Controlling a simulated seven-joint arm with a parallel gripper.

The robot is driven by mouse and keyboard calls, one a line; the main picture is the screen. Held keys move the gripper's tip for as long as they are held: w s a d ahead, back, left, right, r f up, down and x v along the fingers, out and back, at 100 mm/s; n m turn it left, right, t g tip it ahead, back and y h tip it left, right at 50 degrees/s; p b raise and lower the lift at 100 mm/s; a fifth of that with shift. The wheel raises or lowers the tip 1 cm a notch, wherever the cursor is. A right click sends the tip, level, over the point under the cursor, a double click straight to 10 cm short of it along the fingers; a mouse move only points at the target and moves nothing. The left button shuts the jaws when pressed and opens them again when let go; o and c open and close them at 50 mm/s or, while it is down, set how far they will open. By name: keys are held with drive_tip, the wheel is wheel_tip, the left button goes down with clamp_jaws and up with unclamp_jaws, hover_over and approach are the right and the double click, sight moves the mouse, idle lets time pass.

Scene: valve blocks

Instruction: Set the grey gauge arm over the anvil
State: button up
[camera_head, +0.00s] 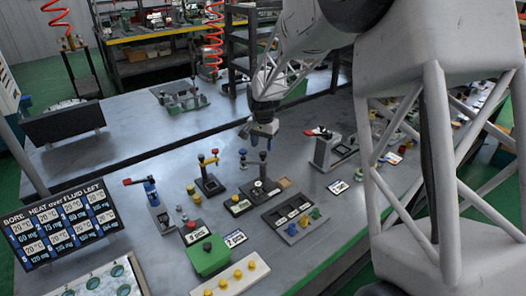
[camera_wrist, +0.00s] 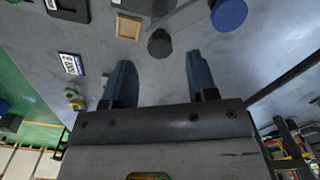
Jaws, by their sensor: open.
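My gripper (camera_head: 262,130) is open and empty above the middle of the bench. In the wrist view its two blue fingers (camera_wrist: 163,88) are apart, with a dark round knob (camera_wrist: 160,43) ahead of the gap between them. In the head view a dark post with a knob on top (camera_head: 263,160) stands upright on a dark base (camera_head: 260,192), below the gripper; it looks like the grey gauge arm. A small pale disc on that base (camera_head: 258,184) may be the anvil, but I cannot tell for sure.
A blue knob on a stem (camera_head: 243,153) stands just left of the post.

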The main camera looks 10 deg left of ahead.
sight(263, 153)
drive_tip(key=shift+f, duration=1.75)
clamp_jaws()
